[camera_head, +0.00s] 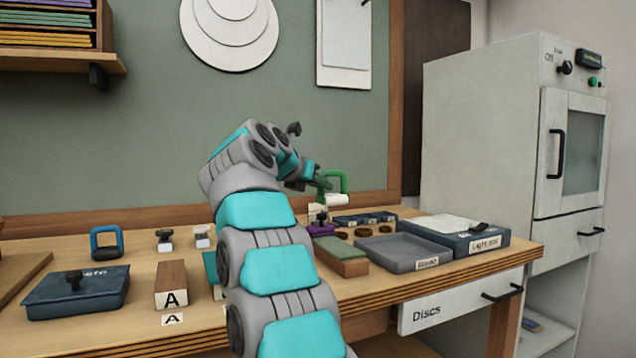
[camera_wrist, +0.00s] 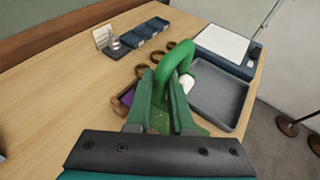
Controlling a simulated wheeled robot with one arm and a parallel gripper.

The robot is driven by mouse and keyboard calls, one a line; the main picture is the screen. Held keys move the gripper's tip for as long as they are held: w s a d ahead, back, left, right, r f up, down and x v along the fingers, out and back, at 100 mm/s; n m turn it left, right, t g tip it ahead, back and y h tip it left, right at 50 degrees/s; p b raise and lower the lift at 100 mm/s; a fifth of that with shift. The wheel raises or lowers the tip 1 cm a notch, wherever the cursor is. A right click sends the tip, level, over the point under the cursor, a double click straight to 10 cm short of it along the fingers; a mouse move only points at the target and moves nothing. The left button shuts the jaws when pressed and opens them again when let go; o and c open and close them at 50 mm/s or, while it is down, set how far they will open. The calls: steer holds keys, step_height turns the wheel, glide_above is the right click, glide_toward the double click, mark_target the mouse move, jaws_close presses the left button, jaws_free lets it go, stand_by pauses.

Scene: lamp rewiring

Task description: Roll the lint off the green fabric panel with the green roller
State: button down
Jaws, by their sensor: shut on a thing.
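The green roller (camera_head: 343,181) has a green looped handle and a white roll. My gripper (camera_head: 318,184) is shut on its handle and holds it above the bench. In the wrist view the handle (camera_wrist: 184,52) arches up from between the fingertips of my gripper (camera_wrist: 163,80), with part of the white roll showing to the right. The green fabric panel (camera_head: 341,247) appears to be the green top of a wooden block on the bench, below the roller. In the wrist view a speckled green surface (camera_wrist: 160,121) shows between the fingers; I cannot tell whether the specks are lint.
A grey tray (camera_head: 391,253) lies right of the panel, with a light box (camera_head: 456,236) beyond it. Blue bins (camera_head: 364,219), brass rings (camera_wrist: 142,70) and a purple item (camera_head: 321,230) are close by. A blue roller (camera_head: 106,243) and block A (camera_head: 171,285) stand left of my arm.

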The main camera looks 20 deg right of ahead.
mark_target(320, 202)
steer(key=shift+s+f, duration=0.15)
steer(key=shift+f, duration=0.75)
steer(key=shift+f+b, duration=0.95)
steer(key=shift+f, duration=0.4)
